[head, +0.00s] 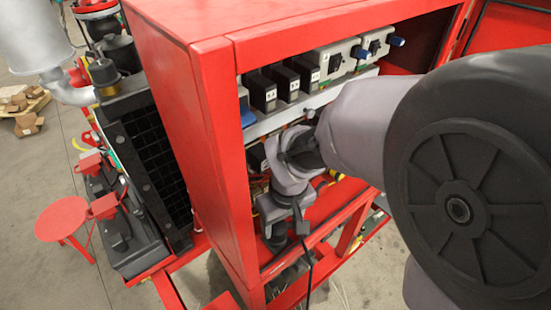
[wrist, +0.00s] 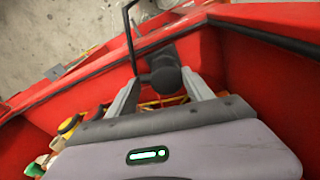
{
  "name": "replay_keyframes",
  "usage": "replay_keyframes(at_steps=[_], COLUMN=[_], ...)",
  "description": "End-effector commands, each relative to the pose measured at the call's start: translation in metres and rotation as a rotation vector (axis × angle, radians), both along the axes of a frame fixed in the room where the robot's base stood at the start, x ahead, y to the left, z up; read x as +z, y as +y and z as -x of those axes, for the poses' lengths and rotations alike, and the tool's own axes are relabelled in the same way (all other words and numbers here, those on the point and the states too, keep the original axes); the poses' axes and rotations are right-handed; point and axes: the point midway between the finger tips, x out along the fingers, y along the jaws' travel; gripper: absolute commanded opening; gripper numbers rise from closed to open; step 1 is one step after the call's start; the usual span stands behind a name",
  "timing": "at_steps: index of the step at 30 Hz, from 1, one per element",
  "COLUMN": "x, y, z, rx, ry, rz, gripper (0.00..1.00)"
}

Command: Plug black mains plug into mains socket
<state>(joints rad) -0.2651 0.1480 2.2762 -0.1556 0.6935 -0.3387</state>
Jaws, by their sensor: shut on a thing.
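The black mains plug (wrist: 166,78) sits between the two grey fingers of my gripper (wrist: 163,92) in the wrist view. My gripper is shut on it. A thin black cable (wrist: 131,40) runs from the plug toward the top of the wrist view. In the head view my gripper (head: 287,222) is at the open front of the red cabinet, low down near its bottom edge, and the cable (head: 307,262) hangs below it. The plug is hard to tell from the dark fingers there. I cannot make out the mains socket in either view; my arm hides part of the cabinet interior.
The red cabinet (head: 190,100) holds a row of black modules (head: 286,80) and grey switch units (head: 337,57) above my gripper. Its red lower edge is close to my gripper. A black grille (head: 150,150) and a red stool (head: 62,218) stand to the left.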

Motion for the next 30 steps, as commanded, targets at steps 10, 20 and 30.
replay_keyframes(at_steps=[10, 20, 30], x=[-0.005, -0.005, 0.014], y=[0.000, 0.000, 0.000], z=[0.000, 0.000, 0.001], rx=[0.000, 0.000, 0.000], ry=[0.000, 0.000, -0.003], rz=[0.000, 0.000, -0.001], gripper=[0.11, 0.85, 0.85])
